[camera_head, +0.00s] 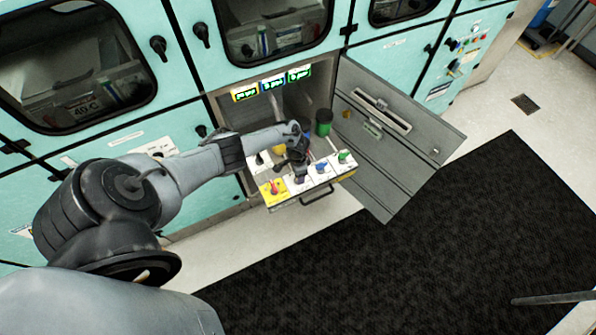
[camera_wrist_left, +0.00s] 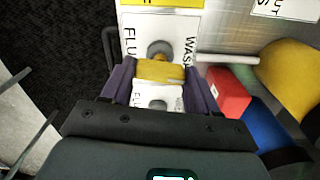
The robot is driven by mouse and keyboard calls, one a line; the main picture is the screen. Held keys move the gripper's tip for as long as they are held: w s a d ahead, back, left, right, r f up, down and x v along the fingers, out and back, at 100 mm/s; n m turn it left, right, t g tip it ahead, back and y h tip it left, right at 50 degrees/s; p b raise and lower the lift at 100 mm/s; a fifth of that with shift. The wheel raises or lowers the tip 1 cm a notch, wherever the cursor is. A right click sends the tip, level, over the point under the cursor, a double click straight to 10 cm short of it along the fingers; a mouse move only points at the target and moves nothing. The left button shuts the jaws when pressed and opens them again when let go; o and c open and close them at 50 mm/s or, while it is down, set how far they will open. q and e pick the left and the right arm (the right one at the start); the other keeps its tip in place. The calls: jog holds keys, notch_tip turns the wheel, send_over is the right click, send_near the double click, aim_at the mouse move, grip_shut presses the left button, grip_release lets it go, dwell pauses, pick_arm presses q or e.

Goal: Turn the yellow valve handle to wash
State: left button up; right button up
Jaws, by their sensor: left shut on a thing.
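In the left wrist view a yellow valve handle (camera_wrist_left: 160,70) sits on a white panel beside a dark round knob (camera_wrist_left: 159,48). The panel (camera_wrist_left: 187,24) carries partly hidden lettering, "FLU..." on its left and "WASH" on its right. My left gripper (camera_wrist_left: 162,88) has its two purple-grey fingers on either side of the yellow handle and is shut on it. In the head view my left gripper (camera_head: 298,172) reaches down over the pulled-out valve drawer (camera_head: 315,195) and hides the yellow handle. My right gripper is not in view.
The drawer also bears a red handle (camera_head: 273,187), a blue handle (camera_head: 321,166) and a green handle (camera_head: 343,157) close to my gripper. An open grey door (camera_head: 405,150) stands to the right. Red (camera_wrist_left: 228,92), blue (camera_wrist_left: 265,125) and yellow (camera_wrist_left: 290,75) parts lie right of the fingers.

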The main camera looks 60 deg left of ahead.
pick_arm(q)
jog(key=shift+n, duration=0.8)
jog(key=shift+p, duration=0.3)
jog(key=o, duration=1.1)
jog(key=shift+c, duration=0.2)
notch_tip(320, 180, up, 11)
jog(key=p, duration=0.5)
jog(key=shift+f, duration=0.1)
